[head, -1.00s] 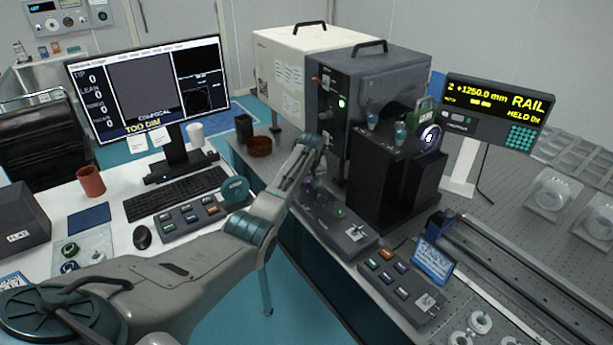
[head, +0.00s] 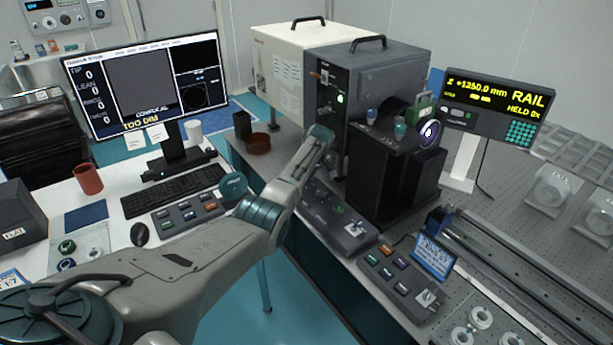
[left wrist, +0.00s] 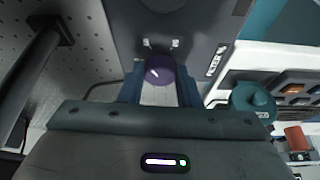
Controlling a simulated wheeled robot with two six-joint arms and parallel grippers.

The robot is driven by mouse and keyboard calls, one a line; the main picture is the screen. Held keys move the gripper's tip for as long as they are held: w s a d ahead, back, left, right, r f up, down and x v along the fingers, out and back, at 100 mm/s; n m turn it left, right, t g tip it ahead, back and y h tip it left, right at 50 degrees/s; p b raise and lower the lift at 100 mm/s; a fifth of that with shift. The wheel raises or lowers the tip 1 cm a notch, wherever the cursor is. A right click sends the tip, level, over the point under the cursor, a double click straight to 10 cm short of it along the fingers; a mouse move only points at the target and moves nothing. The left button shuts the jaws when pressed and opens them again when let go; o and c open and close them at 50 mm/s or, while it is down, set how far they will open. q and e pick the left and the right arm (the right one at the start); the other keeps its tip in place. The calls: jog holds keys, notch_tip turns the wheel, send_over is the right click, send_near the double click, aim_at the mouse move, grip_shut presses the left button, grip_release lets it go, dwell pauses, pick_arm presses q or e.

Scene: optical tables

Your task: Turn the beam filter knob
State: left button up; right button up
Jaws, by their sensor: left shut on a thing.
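The purple knob (left wrist: 159,69), with a pale pointer mark, sits on the grey panel (left wrist: 200,22) in the left wrist view. My left gripper (left wrist: 160,84) has its two blue fingers on either side of the knob and is shut on it. In the head view my left arm reaches to the front of the grey instrument box (head: 385,75). There its wrist hides the fingers and the knob. The monitor (head: 148,85) shows "TOO DIM" in yellow. My right gripper is not in view.
A control box (head: 345,222) with knobs sits below my left wrist on the optical table. Dark stands (head: 375,185) stand right of it. A keyboard (head: 172,190), a teal round object (head: 233,186) and a red cup (head: 88,179) are on the white desk.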

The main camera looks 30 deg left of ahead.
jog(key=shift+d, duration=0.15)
pick_arm(q)
jog(key=o, duration=1)
jog(key=shift+c, duration=0.2)
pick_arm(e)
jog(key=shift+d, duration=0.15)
pick_arm(q)
jog(key=shift+r, duration=0.1)
jog(key=b+v, duration=0.1)
jog(key=v, duration=0.9)
jog(key=shift+r, duration=0.3)
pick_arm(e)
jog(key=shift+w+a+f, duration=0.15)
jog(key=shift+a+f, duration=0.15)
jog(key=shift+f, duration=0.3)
pick_arm(q)
jog(key=shift+d, duration=0.15)
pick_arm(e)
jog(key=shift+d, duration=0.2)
